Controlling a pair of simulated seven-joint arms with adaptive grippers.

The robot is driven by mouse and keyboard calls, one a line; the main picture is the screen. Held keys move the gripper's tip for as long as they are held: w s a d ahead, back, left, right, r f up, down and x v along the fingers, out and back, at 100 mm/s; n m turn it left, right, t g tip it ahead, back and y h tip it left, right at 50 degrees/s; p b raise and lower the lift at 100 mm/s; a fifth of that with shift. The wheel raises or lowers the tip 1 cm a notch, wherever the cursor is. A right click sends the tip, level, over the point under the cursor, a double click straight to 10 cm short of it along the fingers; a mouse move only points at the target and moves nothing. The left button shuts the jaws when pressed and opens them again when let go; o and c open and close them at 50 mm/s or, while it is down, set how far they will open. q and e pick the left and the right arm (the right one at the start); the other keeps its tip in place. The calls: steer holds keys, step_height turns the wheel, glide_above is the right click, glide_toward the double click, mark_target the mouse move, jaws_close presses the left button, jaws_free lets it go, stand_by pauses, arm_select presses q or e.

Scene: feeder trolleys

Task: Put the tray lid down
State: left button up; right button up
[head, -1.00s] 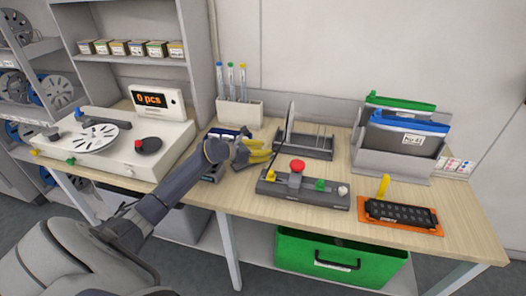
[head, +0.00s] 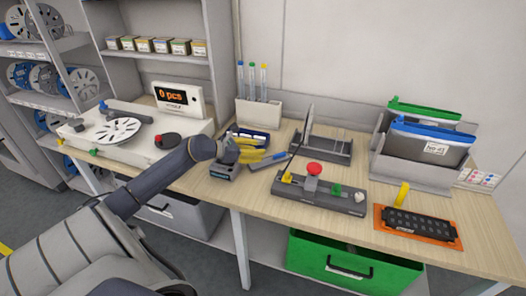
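My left gripper (head: 262,150) is over the bench left of the middle; its two yellow fingers point right with a gap between them, and I see nothing clearly held there. A flat blue-grey piece (head: 275,159) lies just right of the fingertips, low at the bench top; it may be the tray lid, but it is too small to be sure. A dark tray with a blue and white inside (head: 252,134) shows behind the fingers, partly hidden. A dark blue-grey box (head: 225,171) is below the gripper. My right gripper is not in view.
A control box (head: 325,195) with a red button stands right of the gripper, in front of a rack (head: 325,148). An orange-edged tray (head: 450,244) and a folder holder (head: 410,176) are at the right. A counting machine (head: 125,155) stands left. A green bin (head: 310,256) is below.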

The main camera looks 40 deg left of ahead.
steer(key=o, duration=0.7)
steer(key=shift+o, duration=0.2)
